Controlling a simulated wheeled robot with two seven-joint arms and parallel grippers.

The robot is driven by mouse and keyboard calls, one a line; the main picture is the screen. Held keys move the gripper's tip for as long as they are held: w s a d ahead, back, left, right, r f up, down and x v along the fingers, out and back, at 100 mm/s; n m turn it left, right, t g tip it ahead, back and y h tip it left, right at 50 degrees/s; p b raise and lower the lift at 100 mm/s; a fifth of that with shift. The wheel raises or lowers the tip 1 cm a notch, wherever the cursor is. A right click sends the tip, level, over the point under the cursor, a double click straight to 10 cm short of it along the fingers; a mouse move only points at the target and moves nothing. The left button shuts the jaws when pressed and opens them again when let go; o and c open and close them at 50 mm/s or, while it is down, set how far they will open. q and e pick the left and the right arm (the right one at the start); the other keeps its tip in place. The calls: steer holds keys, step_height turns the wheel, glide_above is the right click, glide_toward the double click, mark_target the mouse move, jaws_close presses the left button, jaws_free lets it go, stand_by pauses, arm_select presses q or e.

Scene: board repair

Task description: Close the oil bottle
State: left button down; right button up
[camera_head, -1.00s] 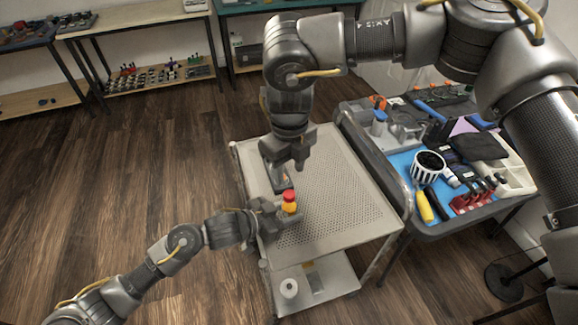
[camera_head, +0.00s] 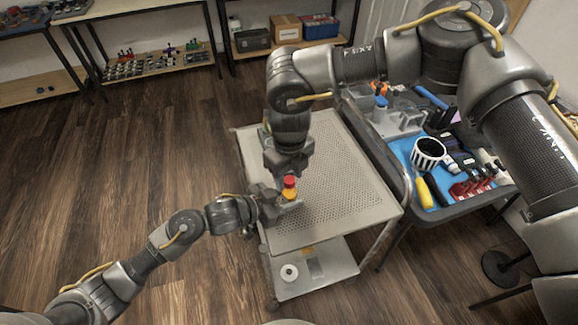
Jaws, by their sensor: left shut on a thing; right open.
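The oil bottle (camera_head: 289,194) is small and yellow-orange with a red top (camera_head: 290,181). It is upright over the perforated cart top, held at the cart's left part. My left gripper (camera_head: 284,203) comes in from the left and is shut on the bottle's lower part, hiding much of it. My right gripper (camera_head: 288,174) points down from above, open, with its fingers close to the red top. I cannot tell whether its fingers touch the top. Whether the red top is seated on the bottle is also unclear.
The perforated cart top (camera_head: 345,190) is largely clear to the right of the bottle. A tool cart (camera_head: 436,213) with a blue mat, yellow-handled tool (camera_head: 424,193) and striped cup (camera_head: 428,153) stands at right. A white roll (camera_head: 289,272) lies on the lower shelf.

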steer(key=shift+f, duration=0.15)
jaws_close()
steer(key=shift+o, duration=0.8)
jaws_free()
step_height(320, 180, up, 12)
arm_select(q)
steer(key=c, duration=0.8)
jaws_free()
steer(key=shift+c, duration=0.2)
